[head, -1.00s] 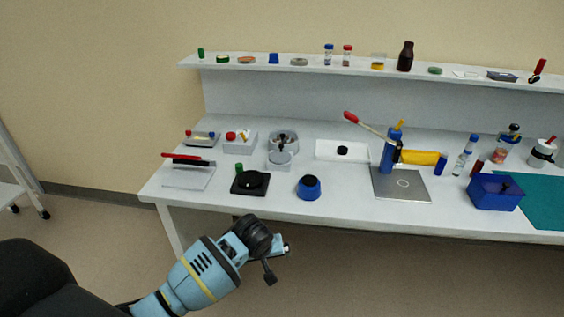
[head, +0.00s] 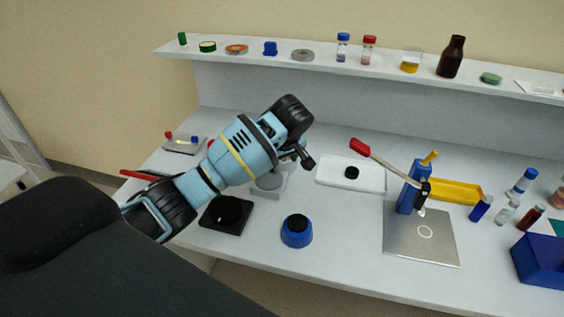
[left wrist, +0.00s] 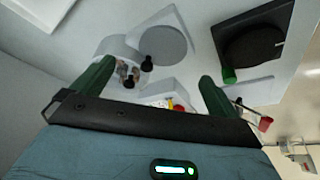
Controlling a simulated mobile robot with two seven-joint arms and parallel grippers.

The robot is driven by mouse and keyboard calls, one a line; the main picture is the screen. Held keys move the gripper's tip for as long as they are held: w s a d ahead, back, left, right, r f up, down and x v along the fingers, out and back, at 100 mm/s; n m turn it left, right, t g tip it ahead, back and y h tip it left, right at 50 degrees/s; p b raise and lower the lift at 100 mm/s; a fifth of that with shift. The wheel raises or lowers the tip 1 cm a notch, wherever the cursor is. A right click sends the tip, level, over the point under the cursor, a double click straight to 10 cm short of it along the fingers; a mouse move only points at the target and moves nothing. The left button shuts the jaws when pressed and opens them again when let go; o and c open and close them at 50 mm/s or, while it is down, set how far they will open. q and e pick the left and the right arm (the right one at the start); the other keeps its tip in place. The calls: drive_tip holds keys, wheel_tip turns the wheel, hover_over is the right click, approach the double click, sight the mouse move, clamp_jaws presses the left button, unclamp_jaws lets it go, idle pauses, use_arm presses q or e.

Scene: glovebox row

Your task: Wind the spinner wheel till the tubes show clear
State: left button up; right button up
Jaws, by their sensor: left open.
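The spinner, a pale round device with dark knobs (left wrist: 125,68), shows at the upper left of the left wrist view, near my left finger's tip. A grey disc on a pale base (left wrist: 163,45) stands beside it; part of this disc (head: 268,182) shows below my arm in the head view. The arm hides the spinner there. My left gripper (left wrist: 156,75) is open, with its green fingers spread and nothing between them. It is over the table, apart from the spinner as far as I can tell. I cannot read the tubes. My right gripper is out of view.
A black square device (head: 227,214) and a blue round pot (head: 297,230) stand at the table's front. A white tray (head: 370,182), a red-handled press (head: 415,190) and a blue box (head: 538,260) lie to the right. A shelf (head: 380,72) runs behind.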

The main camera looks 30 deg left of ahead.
sight(269, 178)
use_arm(q)
drive_tip(key=shift+s+r, duration=0.2)
drive_tip(key=shift+s, duration=0.05)
drive_tip(key=shift+s+f, duration=0.1)
drive_tip(key=shift+s, duration=0.05)
drive_tip(key=shift+a+f, duration=0.15)
drive_tip(key=shift+f, duration=0.15)
drive_tip(key=shift+w+x, duration=0.1)
drive_tip(key=shift+x, duration=1.65)
drive_tip(key=shift+w+x, duration=0.15)
drive_tip(key=shift+x, duration=1.65)
drive_tip(key=shift+r, duration=0.1)
drive_tip(key=c, duration=1)
drive_tip(key=shift+m, duration=0.3)
